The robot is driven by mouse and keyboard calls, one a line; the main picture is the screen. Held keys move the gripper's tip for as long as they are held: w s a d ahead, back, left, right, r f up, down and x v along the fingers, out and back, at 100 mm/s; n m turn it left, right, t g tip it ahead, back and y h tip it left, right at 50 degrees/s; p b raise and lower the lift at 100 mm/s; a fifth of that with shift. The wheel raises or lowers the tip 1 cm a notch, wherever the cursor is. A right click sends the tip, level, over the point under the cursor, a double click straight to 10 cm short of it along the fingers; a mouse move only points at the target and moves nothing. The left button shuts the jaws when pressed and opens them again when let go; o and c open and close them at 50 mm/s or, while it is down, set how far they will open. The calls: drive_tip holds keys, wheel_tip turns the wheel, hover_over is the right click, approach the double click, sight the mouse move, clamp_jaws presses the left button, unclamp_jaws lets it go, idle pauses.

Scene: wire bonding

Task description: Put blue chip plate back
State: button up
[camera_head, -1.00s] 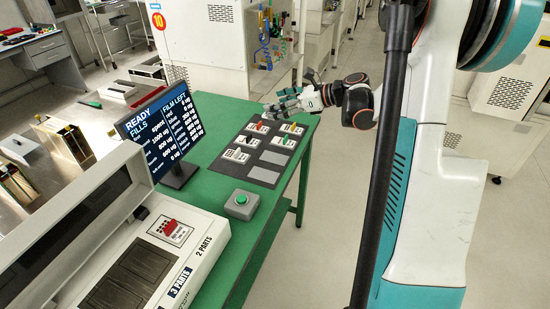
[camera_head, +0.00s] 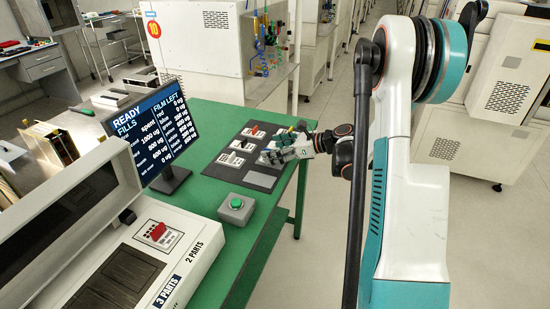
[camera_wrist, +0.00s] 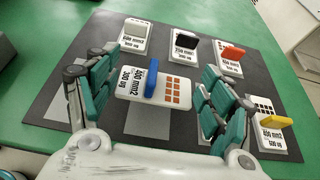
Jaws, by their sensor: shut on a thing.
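The blue chip plate is a white card with a blue upright tab (camera_wrist: 152,75) and a block of orange-brown squares (camera_wrist: 173,92). It sits between the teal fingers of my gripper (camera_wrist: 157,72) in the wrist view, and the gripper is shut on it. The plate is over the dark mat (camera_wrist: 100,28); its height above the mat is hard to tell. A bare grey slot (camera_wrist: 140,124) shows just below the plate in the picture. In the head view my gripper (camera_head: 287,147) is over the right side of the mat and mostly hides the plate.
A yellow-tabbed plate (camera_wrist: 268,128) lies close to the right finger. A green button box (camera_head: 237,207), a monitor (camera_head: 150,130) and a white machine (camera_head: 165,240) stand nearby.

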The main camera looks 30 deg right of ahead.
drive_tip(key=shift+f+b, duration=0.35)
drive_tip(key=shift+f, duration=1)
drive_tip(key=shift+f, duration=0.1)
drive_tip(key=o, duration=1.1)
drive_tip(key=shift+c, duration=0.2)
drive_tip(key=shift+s+d+r, duration=0.25)
drive_tip(key=shift+r, duration=0.05)
drive_tip(key=p+v, duration=0.4)
drive_tip(key=v, duration=0.7)
drive_tip(key=shift+r, duration=0.1)
